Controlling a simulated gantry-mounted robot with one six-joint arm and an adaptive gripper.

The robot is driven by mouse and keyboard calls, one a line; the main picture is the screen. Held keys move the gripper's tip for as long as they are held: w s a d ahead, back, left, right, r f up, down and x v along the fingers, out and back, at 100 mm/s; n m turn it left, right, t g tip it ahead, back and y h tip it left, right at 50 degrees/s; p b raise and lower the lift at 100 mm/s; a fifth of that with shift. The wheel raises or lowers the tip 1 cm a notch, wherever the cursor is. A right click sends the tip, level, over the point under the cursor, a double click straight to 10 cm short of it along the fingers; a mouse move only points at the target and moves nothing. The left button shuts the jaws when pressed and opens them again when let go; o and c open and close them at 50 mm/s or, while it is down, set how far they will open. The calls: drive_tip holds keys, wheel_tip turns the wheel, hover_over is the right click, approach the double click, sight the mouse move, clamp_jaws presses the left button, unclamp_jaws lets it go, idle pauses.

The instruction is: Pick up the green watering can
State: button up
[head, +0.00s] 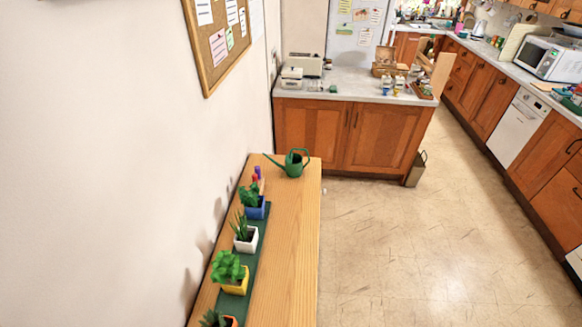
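The green watering can (294,168) stands upright at the far end of a long wooden table (285,245) along the left wall. Its spout points left and its looped handle is on the right, near the table's right edge. Nothing covers it. My gripper is not in view.
Several potted plants stand in a row on a dark green strip (232,305) along the table's left side, including ones in blue (257,210), white (246,241) and yellow (236,280) pots. Small purple and red items (257,177) stand left of the can. The floor (400,240) to the right is clear.

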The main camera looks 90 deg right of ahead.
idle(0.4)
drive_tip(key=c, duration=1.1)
